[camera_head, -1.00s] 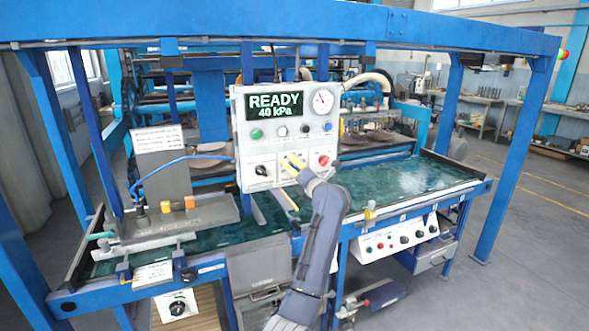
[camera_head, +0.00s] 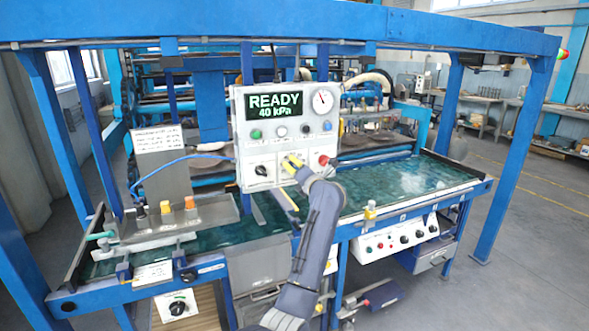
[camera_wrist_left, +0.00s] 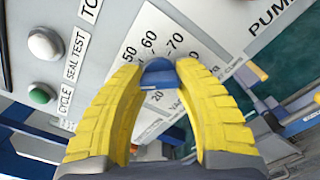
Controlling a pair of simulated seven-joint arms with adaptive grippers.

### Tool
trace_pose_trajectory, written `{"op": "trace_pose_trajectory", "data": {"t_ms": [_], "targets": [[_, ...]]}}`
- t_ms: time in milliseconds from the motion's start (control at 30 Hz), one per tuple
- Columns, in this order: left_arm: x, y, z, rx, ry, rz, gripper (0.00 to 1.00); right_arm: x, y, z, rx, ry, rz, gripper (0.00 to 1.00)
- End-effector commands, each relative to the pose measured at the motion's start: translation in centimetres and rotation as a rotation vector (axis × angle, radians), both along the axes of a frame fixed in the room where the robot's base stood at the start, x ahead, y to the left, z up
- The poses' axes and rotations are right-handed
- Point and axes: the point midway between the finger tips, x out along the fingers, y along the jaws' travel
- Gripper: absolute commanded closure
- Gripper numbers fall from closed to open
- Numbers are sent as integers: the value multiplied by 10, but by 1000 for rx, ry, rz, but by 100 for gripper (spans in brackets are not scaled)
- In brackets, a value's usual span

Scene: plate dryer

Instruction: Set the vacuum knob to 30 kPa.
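My left gripper (camera_head: 291,163) is at the lower middle of the white control panel (camera_head: 244,178). In the left wrist view, its two yellow fingers (camera_wrist_left: 160,74) stand on both sides of a blue knob (camera_wrist_left: 158,72), with no gap visible between tips and knob. The dial plate (camera_wrist_left: 158,30) around it shows 20, 50, 60 and 70; the fingers cover part of the scale. The knob's pointer direction is not visible. The display (camera_head: 273,106) reads READY, 40 kPa. My right gripper is not in view.
Green (camera_head: 256,134), white and blue buttons sit above the knob row. A round gauge (camera_head: 322,100) is at the top right. A blue frame beam (camera_head: 450,35) crosses above.

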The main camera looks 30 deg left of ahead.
Motion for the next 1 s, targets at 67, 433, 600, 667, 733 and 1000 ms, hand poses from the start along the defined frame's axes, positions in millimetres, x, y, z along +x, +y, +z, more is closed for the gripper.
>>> {"op": "trace_pose_trajectory", "data": {"t_ms": [67, 433, 600, 667, 733, 1000], "targets": [[0, 0, -1, -1, 1, 2, 89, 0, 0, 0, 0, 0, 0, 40], [-1, 1, -4, -5, 5, 3, 100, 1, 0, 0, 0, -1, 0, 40], [-1, 2, -5, -10, 2, 4, 100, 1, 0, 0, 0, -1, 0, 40], [-1, 2, -6, -17, -7, 4, 100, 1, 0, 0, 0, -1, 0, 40], [-1, 2, -7, -30, -24, 5, 100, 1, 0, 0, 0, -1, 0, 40], [0, 2, -9, -129, -164, 5, 100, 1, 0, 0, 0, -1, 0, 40]]}}
